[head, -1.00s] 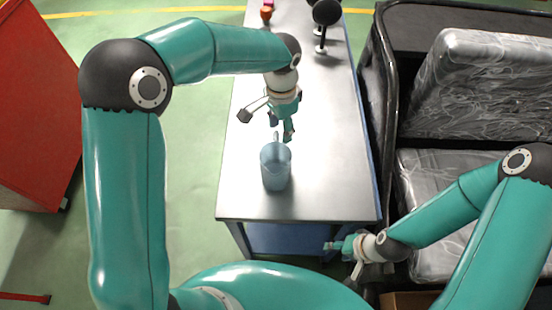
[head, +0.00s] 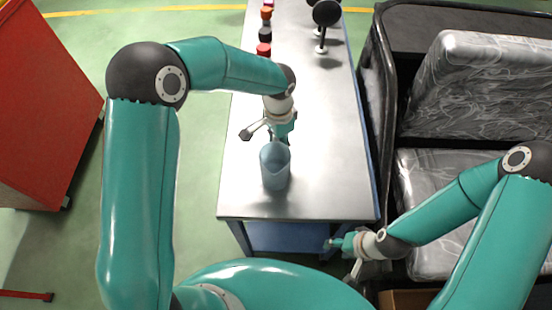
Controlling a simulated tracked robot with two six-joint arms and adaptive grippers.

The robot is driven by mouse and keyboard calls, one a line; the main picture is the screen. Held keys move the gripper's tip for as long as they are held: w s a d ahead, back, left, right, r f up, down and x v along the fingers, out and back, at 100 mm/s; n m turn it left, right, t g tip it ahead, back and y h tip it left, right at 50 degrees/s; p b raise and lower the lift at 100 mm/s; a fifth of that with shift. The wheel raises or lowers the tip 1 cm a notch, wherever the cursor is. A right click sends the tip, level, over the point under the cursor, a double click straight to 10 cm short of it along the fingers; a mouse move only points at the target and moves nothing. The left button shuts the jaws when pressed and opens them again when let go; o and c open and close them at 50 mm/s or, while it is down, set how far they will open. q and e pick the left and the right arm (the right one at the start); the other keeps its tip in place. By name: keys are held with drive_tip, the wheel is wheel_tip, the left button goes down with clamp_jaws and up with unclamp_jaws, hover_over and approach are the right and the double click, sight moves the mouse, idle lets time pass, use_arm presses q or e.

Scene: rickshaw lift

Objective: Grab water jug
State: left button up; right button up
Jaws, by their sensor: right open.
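The water jug (head: 275,168) is a translucent blue-grey pitcher standing upright near the front of the metal table. My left gripper (head: 268,136) is just behind the jug's rim, pointing down. One of its fingers is spread out to the left and clear of the jug, so it looks open. Its other fingertip is partly hidden behind the jug, and so is the jug's handle. I cannot tell whether the gripper touches the jug. My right gripper (head: 344,258) is open and empty, off the table's front right corner.
The steel-topped table (head: 325,150) is bare around the jug. Small red, orange and dark items (head: 264,49) line its far left edge, near a black round-headed object (head: 326,14). A rickshaw with plastic-wrapped seats (head: 485,85) stands right. A red cabinet (head: 45,110) stands left.

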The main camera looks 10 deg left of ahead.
use_arm(q)
clamp_jaws()
drive_tip(key=shift+r, duration=0.25)
idle(0.3)
wheel_tip(320, 180, up, 20)
drive_tip(key=shift+f+b, duration=0.25)
drive_tip(key=shift+b, duration=0.05)
idle(1.0)
idle(0.9)
